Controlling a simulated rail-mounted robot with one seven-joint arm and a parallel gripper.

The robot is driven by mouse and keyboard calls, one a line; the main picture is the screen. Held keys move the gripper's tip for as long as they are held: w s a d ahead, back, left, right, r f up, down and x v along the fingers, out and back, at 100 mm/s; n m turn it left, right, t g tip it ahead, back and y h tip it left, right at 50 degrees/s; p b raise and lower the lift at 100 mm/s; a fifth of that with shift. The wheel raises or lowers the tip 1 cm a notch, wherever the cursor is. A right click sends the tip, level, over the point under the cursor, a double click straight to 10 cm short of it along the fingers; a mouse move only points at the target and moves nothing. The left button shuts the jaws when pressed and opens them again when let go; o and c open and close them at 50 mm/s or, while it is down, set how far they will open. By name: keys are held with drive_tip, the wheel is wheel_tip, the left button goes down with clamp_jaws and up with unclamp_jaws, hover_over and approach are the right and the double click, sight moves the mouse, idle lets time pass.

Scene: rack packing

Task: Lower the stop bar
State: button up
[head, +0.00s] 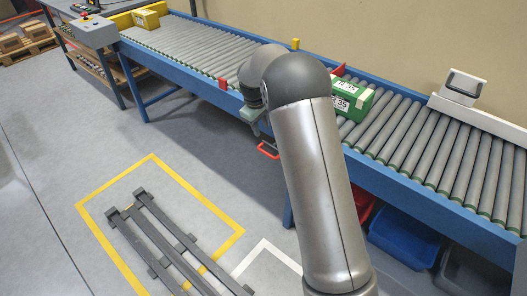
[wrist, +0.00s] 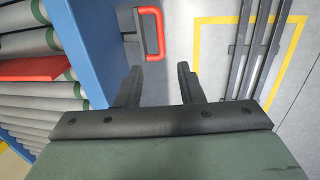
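The red stop bar (wrist: 40,69) lies across the conveyor rollers in the wrist view. In the head view a red piece (head: 339,70) shows beside the green box, and my arm hides the rest. Whether the bar is raised is unclear. A red handle (wrist: 153,33) on a dark mount hangs outside the blue rail; it also shows in the head view (head: 268,150), just left of my arm. My gripper (wrist: 160,75) is open and empty, its two fingers apart just below the handle in the wrist view. In the head view my arm mostly hides it.
A green box (head: 355,100) with white labels sits on the rollers, right of my arm. A yellow box (head: 146,19) is at the far left end. Blue rails (head: 400,188) edge the conveyor. A blue bin (head: 405,235) stands underneath. A dark rack (head: 165,240) lies within yellow floor lines.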

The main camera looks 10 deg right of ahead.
sight(265, 153)
drive_tip(key=f, duration=0.4)
drive_tip(key=w+d+f, duration=0.1)
drive_tip(key=f, duration=0.3)
drive_tip(key=d+f, duration=0.1)
drive_tip(key=f, duration=0.4)
drive_tip(key=shift+w+b, duration=0.2)
drive_tip(key=shift+b, duration=0.15)
clamp_jaws()
